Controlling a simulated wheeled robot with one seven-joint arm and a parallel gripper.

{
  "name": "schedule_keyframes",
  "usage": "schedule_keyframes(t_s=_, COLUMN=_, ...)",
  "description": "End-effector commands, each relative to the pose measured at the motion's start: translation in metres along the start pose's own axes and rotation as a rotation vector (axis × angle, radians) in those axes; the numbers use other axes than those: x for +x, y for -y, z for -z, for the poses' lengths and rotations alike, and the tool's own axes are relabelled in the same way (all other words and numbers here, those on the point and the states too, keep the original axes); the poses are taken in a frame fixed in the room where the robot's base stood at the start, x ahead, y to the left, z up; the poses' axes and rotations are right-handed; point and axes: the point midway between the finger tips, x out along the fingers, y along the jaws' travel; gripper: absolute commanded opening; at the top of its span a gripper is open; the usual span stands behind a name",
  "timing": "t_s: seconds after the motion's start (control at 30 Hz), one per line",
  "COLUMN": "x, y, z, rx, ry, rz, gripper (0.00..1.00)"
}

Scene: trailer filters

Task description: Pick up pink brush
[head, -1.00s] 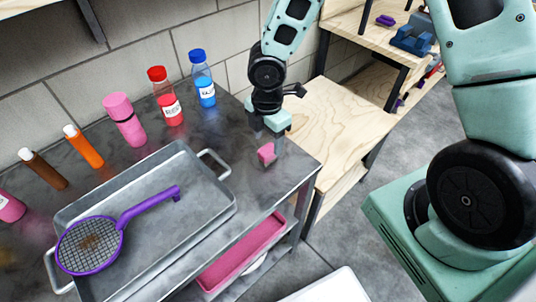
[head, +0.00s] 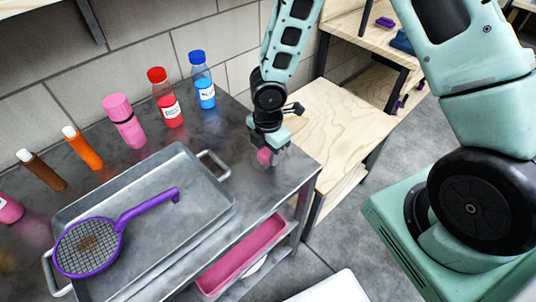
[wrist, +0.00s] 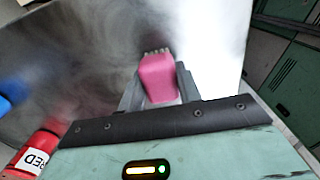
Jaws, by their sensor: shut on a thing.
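The pink brush (head: 264,155) is small and blocky, near the right end of the dark metal table. In the wrist view the pink brush (wrist: 159,78) sits between my fingers, with pale bristles showing at its far end. My gripper (head: 272,158) points down over the table and is shut on the brush. In the wrist view my gripper (wrist: 160,88) has a finger on each side of it. I cannot tell whether the brush touches the table.
A metal tray (head: 205,208) with a purple strainer (head: 95,246) lies to the left. Red (head: 166,98) and blue (head: 202,80) bottles, a pink bottle (head: 124,121) and other bottles stand along the wall. A pink bin (head: 240,258) sits below. A wooden shelf (head: 330,110) is at right.

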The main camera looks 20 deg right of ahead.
Motion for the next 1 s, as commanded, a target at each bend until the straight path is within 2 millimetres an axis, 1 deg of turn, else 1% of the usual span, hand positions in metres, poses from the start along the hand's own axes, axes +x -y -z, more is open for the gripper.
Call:
schedule_keyframes(t_s=0.17, x=-0.003, y=0.000, z=0.000, rx=0.001, ry=0.000, rz=-0.001, gripper=0.12)
schedule_keyframes(t_s=0.27, x=-0.013, y=-0.001, z=0.000, rx=0.003, ry=0.000, rz=-0.003, gripper=0.12)
schedule_keyframes(t_s=0.5, x=-0.060, y=-0.001, z=-0.001, rx=0.003, ry=0.000, rz=-0.004, gripper=0.12)
schedule_keyframes(t_s=0.6, x=-0.078, y=-0.001, z=-0.001, rx=0.003, ry=0.000, rz=-0.003, gripper=0.12)
schedule_keyframes(t_s=0.7, x=-0.091, y=-0.001, z=-0.001, rx=0.003, ry=0.000, rz=-0.003, gripper=0.12)
schedule_keyframes(t_s=0.83, x=-0.099, y=0.000, z=0.000, rx=0.000, ry=0.000, rz=-0.002, gripper=0.12)
schedule_keyframes(t_s=1.0, x=-0.101, y=0.000, z=0.000, rx=0.001, ry=0.000, rz=0.000, gripper=0.12)
